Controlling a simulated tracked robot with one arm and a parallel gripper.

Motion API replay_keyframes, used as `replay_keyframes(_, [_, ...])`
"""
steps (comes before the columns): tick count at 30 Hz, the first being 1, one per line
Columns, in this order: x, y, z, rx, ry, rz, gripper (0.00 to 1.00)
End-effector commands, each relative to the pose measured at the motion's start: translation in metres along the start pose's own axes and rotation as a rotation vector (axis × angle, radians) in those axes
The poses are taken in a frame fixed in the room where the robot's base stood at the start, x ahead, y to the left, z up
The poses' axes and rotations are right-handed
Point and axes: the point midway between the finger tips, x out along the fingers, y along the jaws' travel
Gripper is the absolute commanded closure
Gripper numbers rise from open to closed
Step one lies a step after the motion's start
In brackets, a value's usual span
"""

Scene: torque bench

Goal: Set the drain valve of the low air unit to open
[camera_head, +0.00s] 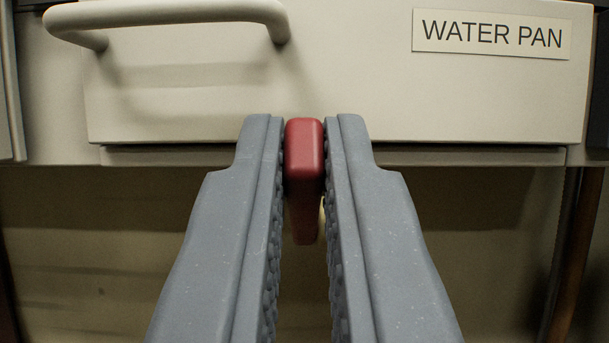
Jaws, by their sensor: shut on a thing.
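My gripper (304,142) reaches up from the bottom of the view, its two grey fingers shut on a red lever (305,149). The lever is seen nearly end-on between the fingertips, and its red body runs down and back below the tips. I take it to be the drain valve's handle. The valve body is mostly hidden behind the lever and the fingers; only a small pale bit (322,213) shows beside it. Whether the valve stands open or closed cannot be told from this view.
Just above and behind is a cream drawer front (340,95) with a label reading WATER PAN (491,34). Its bar handle (165,12) sticks out at the upper left. Below the drawer is a shadowed recess (110,250). A brown pipe (572,255) runs down at the right.

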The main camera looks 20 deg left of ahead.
Motion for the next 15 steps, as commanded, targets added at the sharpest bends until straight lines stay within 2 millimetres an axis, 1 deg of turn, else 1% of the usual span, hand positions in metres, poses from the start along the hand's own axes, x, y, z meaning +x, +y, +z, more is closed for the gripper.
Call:
replay_keyframes(1, [-0.0033, 0.0006, 0.0047, 0.0, 0.012, 0.002, 1.0])
replay_keyframes(15, [-0.0038, 0.0002, 0.0037, 0.001, 0.065, 0.001, 1.0])
